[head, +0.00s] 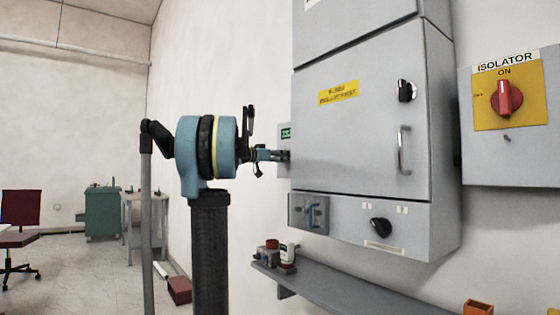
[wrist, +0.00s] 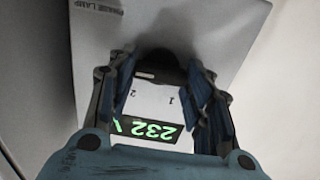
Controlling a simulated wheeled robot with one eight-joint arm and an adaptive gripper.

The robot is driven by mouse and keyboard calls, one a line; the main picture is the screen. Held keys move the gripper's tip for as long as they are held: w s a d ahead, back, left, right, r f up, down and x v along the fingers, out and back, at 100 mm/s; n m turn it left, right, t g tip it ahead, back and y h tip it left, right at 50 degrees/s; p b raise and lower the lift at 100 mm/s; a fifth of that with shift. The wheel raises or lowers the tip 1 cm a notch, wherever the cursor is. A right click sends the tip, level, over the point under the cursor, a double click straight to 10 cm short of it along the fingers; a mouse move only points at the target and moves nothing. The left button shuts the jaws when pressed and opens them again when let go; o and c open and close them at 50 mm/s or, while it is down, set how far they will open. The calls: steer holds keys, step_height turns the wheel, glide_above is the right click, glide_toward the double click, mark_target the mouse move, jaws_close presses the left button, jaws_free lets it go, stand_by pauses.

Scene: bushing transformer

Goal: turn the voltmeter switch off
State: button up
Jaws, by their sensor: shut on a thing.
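The voltmeter box (head: 284,133) is grey with a green display, at the left side of the large cabinet in the head view. In the wrist view its lit display (wrist: 147,130) reads 232 V upside down, on a pale face marked 1 and 2. The dark voltmeter switch (wrist: 158,60) shows just beyond the display, between the fingers. My gripper (head: 284,156) reaches the box from the left. In the wrist view my gripper (wrist: 162,72) has a finger on each side of the switch and is shut on it. The fingers partly hide the switch, so its exact pointing is unclear.
The grey cabinet (head: 355,135) has a handle and a black knob on its door, and another black knob (head: 380,227) below. A yellow isolator with a red switch (head: 506,98) is at right. A shelf (head: 345,293) runs beneath.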

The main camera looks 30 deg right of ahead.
steer(key=shift+w+n, duration=0.1)
steer(key=shift+n, duration=0.2)
steer(key=n, duration=1.7)
steer(key=shift+w+f, duration=0.2)
steer(key=shift+w, duration=0.05)
steer(key=n, duration=0.5)
steer(key=shift+c, duration=0.2)
steer(key=shift+o, duration=0.2)
steer(key=n, duration=0.4)
steer(key=shift+s+f, duration=0.1)
steer(key=shift+f, duration=0.05)
steer(key=n, duration=0.4)
steer(key=shift+n, duration=0.4)
steer(key=shift+c, duration=0.2)
steer(key=n, duration=0.4)
steer(key=shift+s, duration=0.15)
steer(key=shift+o, duration=0.2)
steer(key=shift+n, duration=0.4)
